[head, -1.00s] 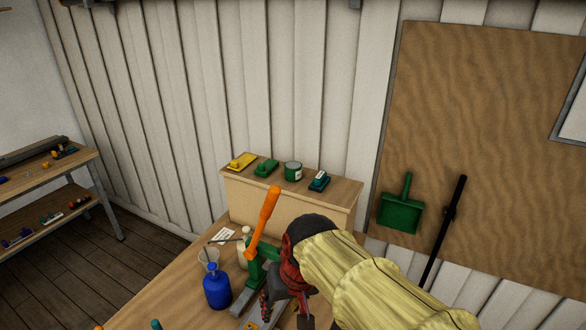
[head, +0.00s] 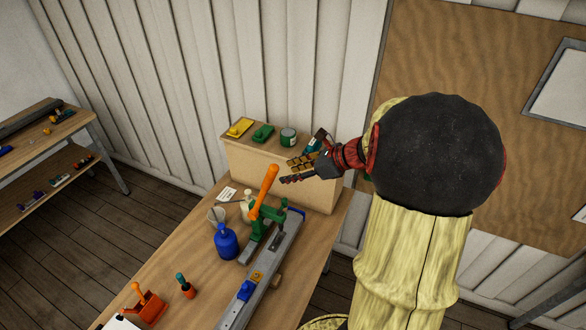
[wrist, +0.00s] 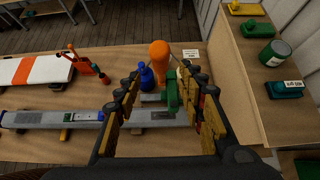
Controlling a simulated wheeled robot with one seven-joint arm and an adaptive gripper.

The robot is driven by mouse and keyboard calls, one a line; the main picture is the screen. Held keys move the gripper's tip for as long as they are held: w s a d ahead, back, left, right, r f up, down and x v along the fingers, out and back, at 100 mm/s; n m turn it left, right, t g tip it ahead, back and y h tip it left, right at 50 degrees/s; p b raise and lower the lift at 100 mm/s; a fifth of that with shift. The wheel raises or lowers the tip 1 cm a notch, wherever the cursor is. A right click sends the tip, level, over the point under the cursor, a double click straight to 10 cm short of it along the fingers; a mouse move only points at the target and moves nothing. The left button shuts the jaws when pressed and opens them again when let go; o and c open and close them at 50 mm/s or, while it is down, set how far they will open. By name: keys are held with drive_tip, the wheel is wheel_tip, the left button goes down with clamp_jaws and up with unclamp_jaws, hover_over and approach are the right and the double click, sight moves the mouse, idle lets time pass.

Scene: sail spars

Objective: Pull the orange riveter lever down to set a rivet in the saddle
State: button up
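The orange riveter lever (head: 264,192) stands raised and tilted on the green riveter (head: 263,222) at the far end of the bench. It also shows in the wrist view (wrist: 159,55), end-on beyond my fingers. A grey spar (head: 264,268) with the saddle area lies along the bench beside the riveter; I cannot make out a rivet. My gripper (head: 296,171) is above and to the right of the lever, apart from it. In the wrist view its two padded fingers (wrist: 165,85) are spread with nothing between them.
A raised wooden shelf box (head: 270,165) with a green can (head: 288,137) and several blocks stands behind. An orange tool holder (head: 148,306) sits at the near left.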

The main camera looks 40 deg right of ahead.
sight(273, 177)
drive_tip(key=b+x, duration=0.4)
drive_tip(key=x, duration=0.4)
drive_tip(key=shift+w+f+b, duration=0.1)
drive_tip(key=shift+f+b, duration=0.2)
drive_tip(key=shift+b, duration=0.05)
drive_tip(key=shift+w+a, duration=0.15)
drive_tip(key=shift+w, duration=0.1)
drive_tip(key=shift+s, duration=0.1)
drive_tip(key=c, duration=0.4)
clamp_jaws()
